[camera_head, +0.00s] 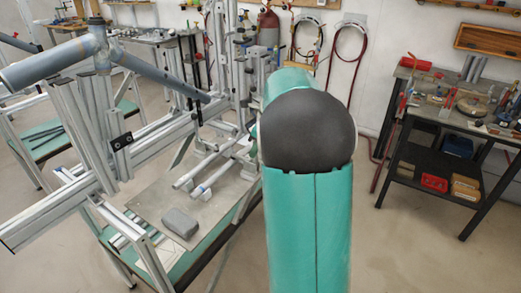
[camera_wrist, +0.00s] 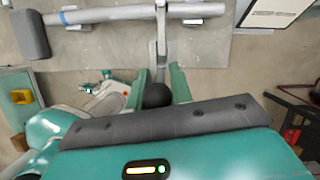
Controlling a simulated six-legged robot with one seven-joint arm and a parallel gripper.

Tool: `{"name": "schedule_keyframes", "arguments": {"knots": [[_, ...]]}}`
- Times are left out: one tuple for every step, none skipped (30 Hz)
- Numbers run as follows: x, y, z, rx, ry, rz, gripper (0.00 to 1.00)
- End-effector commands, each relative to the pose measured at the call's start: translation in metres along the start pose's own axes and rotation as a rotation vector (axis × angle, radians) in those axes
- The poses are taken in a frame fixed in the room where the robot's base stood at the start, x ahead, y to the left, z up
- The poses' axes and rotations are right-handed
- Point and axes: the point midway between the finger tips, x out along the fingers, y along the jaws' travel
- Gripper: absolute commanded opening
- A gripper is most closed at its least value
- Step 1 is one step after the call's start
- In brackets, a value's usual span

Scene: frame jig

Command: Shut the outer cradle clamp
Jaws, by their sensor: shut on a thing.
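In the wrist view, my gripper (camera_wrist: 160,84) has its two green fingers on either side of a round black knob (camera_wrist: 157,95). The fingers are shut on the knob. A grey metal bar of the clamp (camera_wrist: 160,52) runs from between the fingers up toward a horizontal grey tube (camera_wrist: 120,13); this looks like the outer cradle clamp. The clamp's closing end is cut off by the top edge, so I cannot tell how far it is shut. In the head view, my green arm hides the gripper and clamp.
The frame jig (camera_head: 110,145) with a blue-grey bicycle frame (camera_head: 100,50) stands at left. A grey block (camera_head: 180,222) and tubes (camera_head: 210,165) lie on the plate (camera_head: 150,195) below. A tool bench (camera_head: 460,110) stands at right, with clear floor between.

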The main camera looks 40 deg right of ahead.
Motion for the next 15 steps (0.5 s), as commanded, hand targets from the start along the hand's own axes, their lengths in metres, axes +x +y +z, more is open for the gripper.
{"name": "schedule_keyframes", "arguments": {"knots": [[-0.0006,-0.0014,0.0032,-0.002,0.017,0.000,0.00],[-0.0001,-0.0015,0.0038,0.000,0.026,0.002,0.00],[0.0003,-0.0016,0.0047,0.000,0.039,0.004,0.00],[0.0004,-0.0016,0.0053,0.000,0.047,0.006,0.00],[0.0005,-0.0016,0.0058,0.001,0.053,0.008,0.00],[0.0007,-0.0017,0.0062,0.003,0.059,0.009,0.00],[0.0007,-0.0018,0.0063,0.003,0.064,0.010,0.00],[0.0008,-0.0019,0.0063,0.003,0.068,0.011,0.00],[0.0008,-0.0020,0.0064,0.003,0.071,0.011,0.00],[0.0009,-0.0020,0.0065,0.003,0.073,0.011,0.00],[0.0009,-0.0020,0.0066,0.003,0.075,0.012,0.00],[0.0009,-0.0020,0.0066,0.003,0.076,0.012,0.00],[0.0009,-0.0020,0.0066,0.003,0.076,0.012,0.00],[0.0009,-0.0020,0.0066,0.003,0.076,0.012,0.00],[0.0009,-0.0020,0.0067,0.003,0.076,0.012,0.00]]}}
